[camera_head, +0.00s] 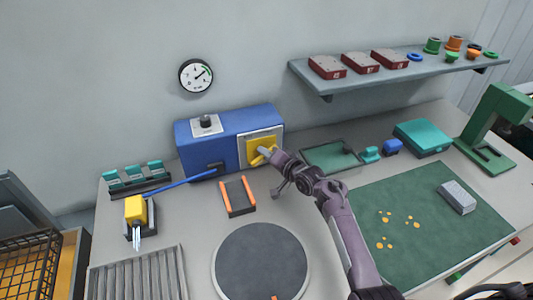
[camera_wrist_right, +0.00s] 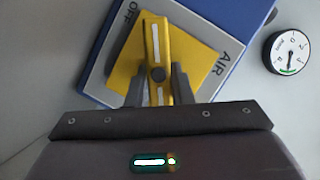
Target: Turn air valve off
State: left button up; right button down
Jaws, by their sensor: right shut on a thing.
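The air valve's yellow handle (camera_wrist_right: 157,42) has a white stripe and a dark pivot on a yellow square plate (camera_wrist_right: 200,62). "OFF" and "AIR" are printed on the pale panel around it. In the wrist view the handle stands nearly upright, while the plate is tilted. In the head view the yellow valve (camera_head: 255,143) is on the front of the blue box (camera_head: 215,130), partly hidden by my gripper. My right gripper (camera_head: 267,153) is shut on the handle, with one finger on each side in the wrist view (camera_wrist_right: 160,92). My left gripper is not seen.
A round pressure gauge (camera_head: 196,76) is on the wall above the box. An orange-edged holder (camera_head: 238,196) and a dark round turntable (camera_head: 262,264) are left of my right arm. A green mat (camera_head: 440,235) lies to its right. A shelf (camera_head: 400,72) runs above.

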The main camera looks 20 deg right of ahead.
jog(key=m, duration=0.1)
jog(key=m+y, duration=0.1)
jog(key=m, duration=0.1)
jog(key=shift+d+f+t+b, duration=0.1)
jog(key=shift+f+t+b, duration=0.1)
jog(key=shift+t+b, duration=0.15)
jog(key=shift+f+m+t+y, duration=0.1)
jog(key=shift+m+t+y, duration=0.4)
jog(key=shift+m, duration=0.8)
jog(key=shift+b, duration=0.3)
jog(key=c, duration=1.3)
grip_release()
jog(key=shift+s, duration=0.15)
jog(key=v, duration=0.7)
jog(key=shift+s+d+b, duration=0.15)
jog(key=shift+s+b, duration=0.15)
